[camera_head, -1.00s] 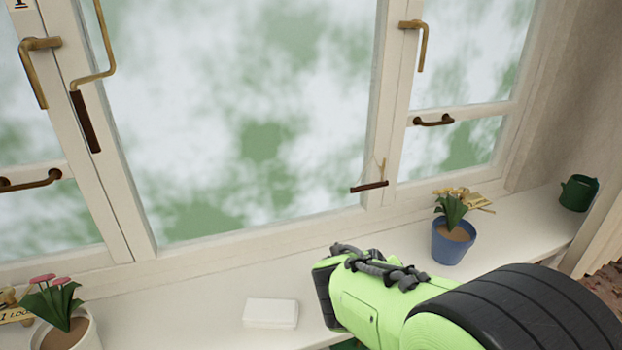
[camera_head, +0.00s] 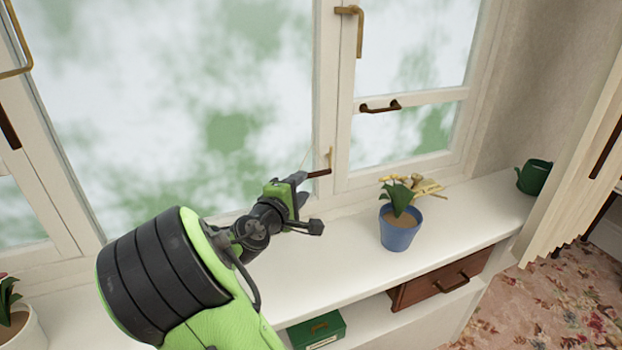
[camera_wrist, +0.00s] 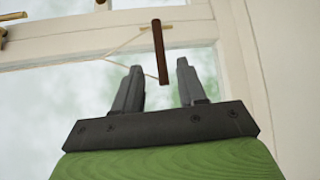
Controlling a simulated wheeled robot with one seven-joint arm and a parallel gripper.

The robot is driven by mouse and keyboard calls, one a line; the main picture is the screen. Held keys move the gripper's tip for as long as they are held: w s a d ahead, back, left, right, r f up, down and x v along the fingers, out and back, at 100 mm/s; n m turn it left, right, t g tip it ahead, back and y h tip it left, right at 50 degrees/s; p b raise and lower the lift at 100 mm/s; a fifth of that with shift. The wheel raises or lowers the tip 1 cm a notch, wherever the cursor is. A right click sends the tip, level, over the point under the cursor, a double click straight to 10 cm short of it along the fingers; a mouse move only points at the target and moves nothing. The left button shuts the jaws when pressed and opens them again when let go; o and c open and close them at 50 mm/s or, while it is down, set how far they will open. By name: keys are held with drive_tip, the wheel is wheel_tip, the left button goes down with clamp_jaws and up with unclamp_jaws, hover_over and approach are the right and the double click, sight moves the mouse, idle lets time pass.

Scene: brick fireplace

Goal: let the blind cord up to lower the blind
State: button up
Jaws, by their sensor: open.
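The blind cord shows as a thin pale line (camera_wrist: 127,46) by the window frame in the wrist view. A dark brown bar-shaped handle (camera_head: 319,173) hangs at it by a small brass hook (camera_head: 330,157) on the window post. In the wrist view the handle (camera_wrist: 158,40) runs upright, its lower end appearing between my fingertips. My gripper (camera_head: 303,180) is open at the handle's left end; it also shows in the wrist view (camera_wrist: 160,72), fingers apart. I cannot tell whether a finger touches the handle. The blind itself is not in view.
A blue plant pot (camera_head: 400,236) stands on the white sill (camera_head: 360,262) right of my gripper, with a green watering can (camera_head: 534,177) beyond. A white pot (camera_head: 22,328) is at the lower left. Window handles (camera_head: 380,107) stick out from the frames.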

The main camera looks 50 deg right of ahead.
sight(311, 176)
drive_tip(key=b+x, duration=0.1)
drive_tip(key=x, duration=0.7)
drive_tip(key=shift+d+f, duration=0.1)
drive_tip(key=shift+d, duration=0.05)
clamp_jaws()
